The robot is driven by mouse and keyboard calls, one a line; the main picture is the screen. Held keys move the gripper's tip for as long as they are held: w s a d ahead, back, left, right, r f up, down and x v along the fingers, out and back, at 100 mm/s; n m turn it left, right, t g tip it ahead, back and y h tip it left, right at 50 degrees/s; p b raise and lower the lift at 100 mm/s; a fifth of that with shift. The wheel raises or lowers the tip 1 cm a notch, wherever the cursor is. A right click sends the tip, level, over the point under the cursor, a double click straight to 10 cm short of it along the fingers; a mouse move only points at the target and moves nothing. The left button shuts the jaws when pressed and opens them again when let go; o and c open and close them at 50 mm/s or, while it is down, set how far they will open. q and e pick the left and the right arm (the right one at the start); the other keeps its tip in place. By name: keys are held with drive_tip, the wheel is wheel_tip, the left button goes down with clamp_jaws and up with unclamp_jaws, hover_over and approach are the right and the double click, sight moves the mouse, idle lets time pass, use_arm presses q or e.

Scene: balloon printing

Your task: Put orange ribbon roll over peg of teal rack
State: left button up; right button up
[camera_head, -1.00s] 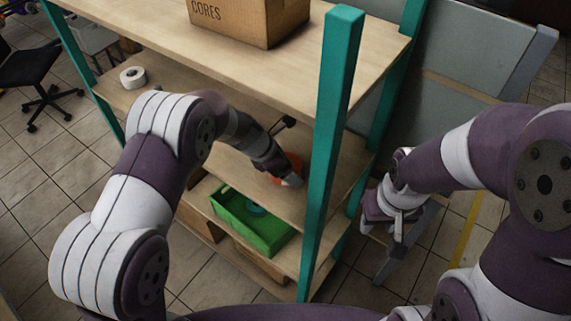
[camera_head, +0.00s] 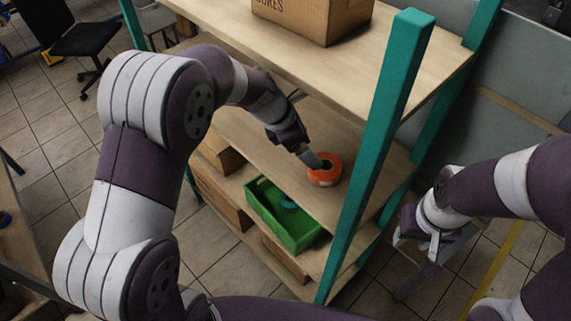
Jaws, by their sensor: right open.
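The orange ribbon roll (camera_head: 325,172) lies on the middle shelf (camera_head: 265,155) of the teal rack, left of its front post (camera_head: 383,130). My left gripper (camera_head: 314,160) reaches in from the left, its fingertips at the upper left of the roll, over or against it. I cannot tell whether its fingers are apart or hold the roll. My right gripper (camera_head: 415,240) is open and empty, outside the rack to the right of the front post. I cannot make out a peg.
A cardboard box (camera_head: 312,18) stands on the top shelf (camera_head: 375,60), which overhangs my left forearm. A green bin (camera_head: 285,222) and cardboard boxes (camera_head: 225,195) sit on the bottom shelf. A chair (camera_head: 90,38) stands at the far left.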

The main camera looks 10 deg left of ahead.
use_arm(q)
drive_tip(key=w+a+r+n+t, duration=0.3)
drive_tip(key=a+r+n+t, duration=0.15)
drive_tip(key=n, duration=1.15)
drive_tip(key=s+a+f+n+y, duration=0.3)
drive_tip(key=s+a+n+y, duration=0.35)
drive_tip(key=n, duration=1.05)
drive_tip(key=s+a+f+n+g, duration=0.1)
drive_tip(key=s+n+g, duration=0.2)
drive_tip(key=s+n, duration=0.4)
drive_tip(key=s+a+f+n+g+h, duration=0.1)
drive_tip(key=s+f+n+g, duration=0.1)
drive_tip(key=s+n, duration=0.6)
drive_tip(key=shift+g, duration=0.45)
drive_tip(key=shift+f, duration=0.1)
